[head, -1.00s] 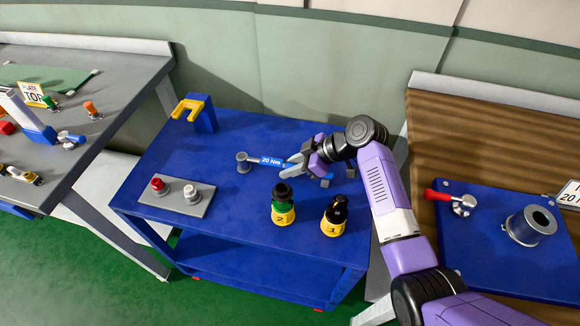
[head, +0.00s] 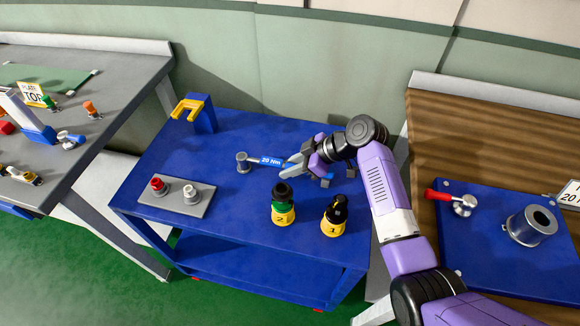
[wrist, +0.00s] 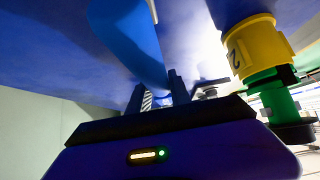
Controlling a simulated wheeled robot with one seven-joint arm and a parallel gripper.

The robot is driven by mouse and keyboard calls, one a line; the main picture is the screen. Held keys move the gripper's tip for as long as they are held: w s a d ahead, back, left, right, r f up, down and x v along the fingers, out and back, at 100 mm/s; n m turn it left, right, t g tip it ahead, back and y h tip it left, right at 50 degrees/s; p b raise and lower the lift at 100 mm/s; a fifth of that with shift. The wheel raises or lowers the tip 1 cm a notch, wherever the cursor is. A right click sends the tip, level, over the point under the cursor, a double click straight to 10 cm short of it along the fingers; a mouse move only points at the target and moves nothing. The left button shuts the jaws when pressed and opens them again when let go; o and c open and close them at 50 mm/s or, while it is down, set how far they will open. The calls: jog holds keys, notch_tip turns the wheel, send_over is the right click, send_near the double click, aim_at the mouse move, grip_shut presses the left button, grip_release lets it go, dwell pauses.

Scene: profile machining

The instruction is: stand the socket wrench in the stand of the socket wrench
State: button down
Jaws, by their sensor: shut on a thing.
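The socket wrench (head: 268,161) has a grey head at its left end and a blue handle marked "20 Nm". It shows on the blue cart, extending left from my gripper (head: 291,168). My gripper is shut on the handle's right end. In the wrist view the blue handle (wrist: 125,35) runs down to my gripper's fingers (wrist: 157,93). I cannot tell whether the wrench touches the cart top. A blue post with a yellow fork (head: 187,108), which looks like the stand, is at the cart's back left. Its fork is empty.
Two dark tools in yellow rings, marked 2 (head: 283,213) and 1 (head: 335,225), stand at the cart's front. A grey plate (head: 176,207) with red and white knobs lies front left. The cart top (head: 225,140) between wrench and fork is clear. Benches flank the cart.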

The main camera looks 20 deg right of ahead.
jog(key=c, duration=1.1)
grip_release()
jog(key=v, duration=0.8)
jog(key=shift+b, duration=0.3)
